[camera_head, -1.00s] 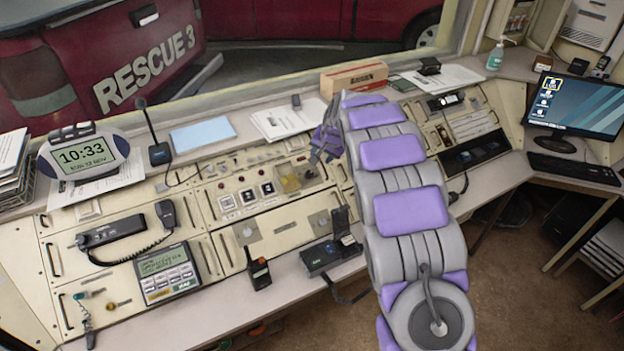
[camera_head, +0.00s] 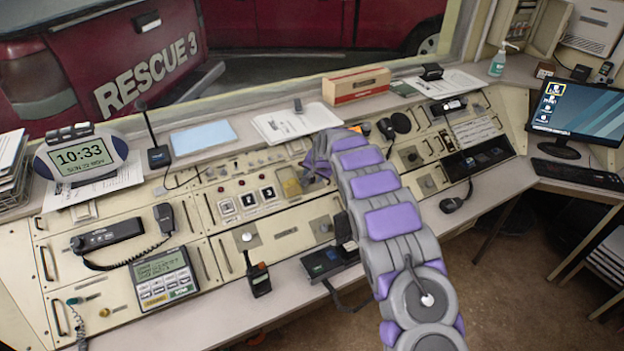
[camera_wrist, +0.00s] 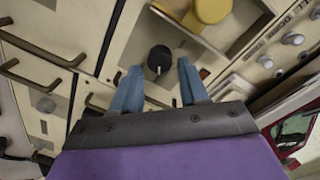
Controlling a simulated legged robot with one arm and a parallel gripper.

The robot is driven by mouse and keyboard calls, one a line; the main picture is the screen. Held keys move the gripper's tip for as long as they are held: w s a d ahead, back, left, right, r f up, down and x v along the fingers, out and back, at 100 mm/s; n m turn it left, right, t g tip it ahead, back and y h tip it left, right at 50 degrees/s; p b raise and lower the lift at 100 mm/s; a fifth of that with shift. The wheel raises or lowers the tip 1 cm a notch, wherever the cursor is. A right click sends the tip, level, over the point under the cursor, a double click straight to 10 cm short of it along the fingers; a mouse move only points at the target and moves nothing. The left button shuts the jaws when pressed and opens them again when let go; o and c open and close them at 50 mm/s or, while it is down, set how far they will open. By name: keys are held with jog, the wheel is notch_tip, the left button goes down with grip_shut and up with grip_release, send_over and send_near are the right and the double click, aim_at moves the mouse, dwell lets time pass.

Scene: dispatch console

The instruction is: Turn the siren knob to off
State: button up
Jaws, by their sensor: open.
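A round black knob (camera_wrist: 159,60) with a pale mark stands on the cream console panel in the wrist view. It looks like the siren knob, but no label is readable there. My gripper (camera_wrist: 160,73) has its two blue-grey fingers apart, one to each side of the knob's near edge. I cannot tell whether either finger touches it. In the head view my gripper (camera_head: 314,172) is low over the middle of the console, right of a yellow part. The black knob cannot be made out there.
The yellow part (camera_wrist: 211,10) sits in a recess just beyond the knob. Metal knobs (camera_wrist: 292,39) are to the right and dark bar handles (camera_wrist: 40,52) to the left. In the head view, a handheld radio (camera_head: 258,276) stands at the console's front.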

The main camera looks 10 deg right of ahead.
jog(key=shift+x, duration=1.3)
